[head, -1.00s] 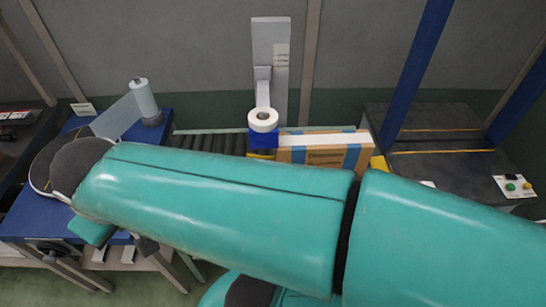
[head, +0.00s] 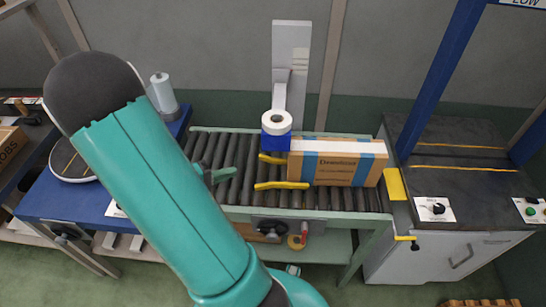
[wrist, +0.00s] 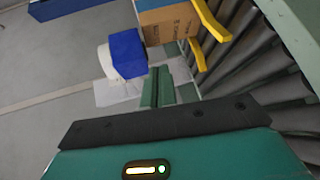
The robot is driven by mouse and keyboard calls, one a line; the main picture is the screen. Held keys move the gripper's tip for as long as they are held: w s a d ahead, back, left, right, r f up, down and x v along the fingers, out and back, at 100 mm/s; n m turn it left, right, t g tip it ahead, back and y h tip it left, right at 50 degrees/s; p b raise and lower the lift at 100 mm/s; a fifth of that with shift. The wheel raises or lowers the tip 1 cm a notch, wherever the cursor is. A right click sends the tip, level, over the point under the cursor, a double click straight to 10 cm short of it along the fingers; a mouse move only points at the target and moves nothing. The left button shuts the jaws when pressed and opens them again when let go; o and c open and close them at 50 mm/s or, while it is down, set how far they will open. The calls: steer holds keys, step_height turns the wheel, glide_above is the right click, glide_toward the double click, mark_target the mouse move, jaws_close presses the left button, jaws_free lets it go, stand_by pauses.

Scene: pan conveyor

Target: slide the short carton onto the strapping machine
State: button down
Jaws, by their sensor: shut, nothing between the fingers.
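A brown carton (head: 335,168) with blue bands and a white top lies on the roller conveyor (head: 240,150), towards its right end. It also shows at the top of the wrist view (wrist: 170,22). The strapping machine stands to its right, with a dark top (head: 440,155) and a blue arch (head: 443,70). A yellow piece (head: 397,184) sits at the conveyor's right end beside the machine. My gripper (head: 224,174) is shut and empty over the rollers, left of the carton and apart from it. Its green fingers also show together in the wrist view (wrist: 157,87).
A white tape roll (head: 277,121) on a blue block (head: 277,144) hangs by the carton's left end. A blue table (head: 60,195) is at the left. Rollers left of the carton are clear.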

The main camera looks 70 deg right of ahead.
steer(key=d+f+h, duration=0.1)
steer(key=s+d+f+h, duration=0.1)
steer(key=d+f, duration=0.1)
steer(key=s+d+f+n+h, duration=0.1)
steer(key=f, duration=0.1)
steer(key=shift+d+f, duration=0.25)
steer(key=shift+d, duration=0.15)
steer(key=x, duration=1)
steer(key=shift+d, duration=0.1)
steer(key=shift+s+d, duration=0.1)
steer(key=shift+s, duration=1.05)
steer(key=shift+s+d, duration=0.15)
steer(key=shift+s, duration=0.4)
steer(key=shift+d, duration=0.1)
